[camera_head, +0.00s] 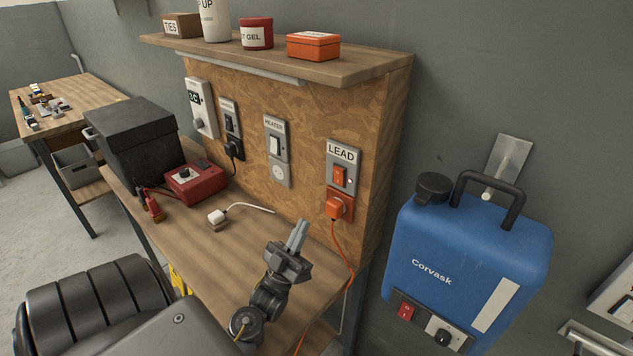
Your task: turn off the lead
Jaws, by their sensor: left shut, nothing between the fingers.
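The lead's switch plate (342,168), labelled LEAD, is on the wooden back panel at its right end. It has an orange rocker switch (340,176); which way it is pressed is too small to tell. An orange plug (337,206) sits in the socket below it, and an orange cable (346,262) runs down from the plug past the bench edge. My left gripper (299,229) is shut and empty, pointing up above the bench, below and left of the plug and apart from it. My right gripper is not in view.
A HEATER switch (274,146) and another switch (231,120) are further left on the panel. A red box (195,183) and a white plug (217,217) lie on the bench (197,248). A blue Corvask tank (466,262) hangs at right. A shelf (355,66) overhangs the panel.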

